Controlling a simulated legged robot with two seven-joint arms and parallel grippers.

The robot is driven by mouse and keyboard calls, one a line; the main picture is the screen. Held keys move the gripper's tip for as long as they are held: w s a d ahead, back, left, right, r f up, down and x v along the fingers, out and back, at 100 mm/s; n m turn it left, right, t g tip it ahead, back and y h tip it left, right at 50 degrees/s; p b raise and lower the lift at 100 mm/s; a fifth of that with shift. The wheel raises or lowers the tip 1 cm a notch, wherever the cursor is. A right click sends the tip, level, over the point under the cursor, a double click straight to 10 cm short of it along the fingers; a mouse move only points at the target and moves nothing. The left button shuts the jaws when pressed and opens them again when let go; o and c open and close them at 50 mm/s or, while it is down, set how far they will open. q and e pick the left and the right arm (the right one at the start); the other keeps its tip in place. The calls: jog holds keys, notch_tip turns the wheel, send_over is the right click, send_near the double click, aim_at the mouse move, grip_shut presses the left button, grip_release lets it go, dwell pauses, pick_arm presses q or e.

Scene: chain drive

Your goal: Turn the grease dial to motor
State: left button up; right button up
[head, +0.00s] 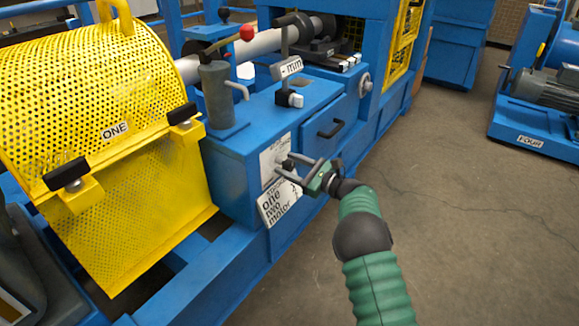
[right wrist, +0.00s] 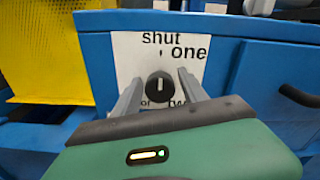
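The grease dial is a round black knob (right wrist: 160,87) with a white line standing upright on its face. It sits on a white plate (right wrist: 128,58) where "shut" and "one" read above the knob; lettering below is partly hidden by my fingers. My right gripper (right wrist: 160,84) has one finger on each side of the knob, with narrow gaps visible. In the head view, my right gripper (head: 299,168) is at the front of the blue cabinet (head: 235,170), covering much of the dial. My left gripper is not in view.
A drawer handle (head: 331,128) is to the right. A yellow perforated guard (head: 110,150) marked "ONE" stands left. A red-knobbed lever (head: 246,32) is above. The floor (head: 450,200) at right is clear.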

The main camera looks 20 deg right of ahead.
grip_shut()
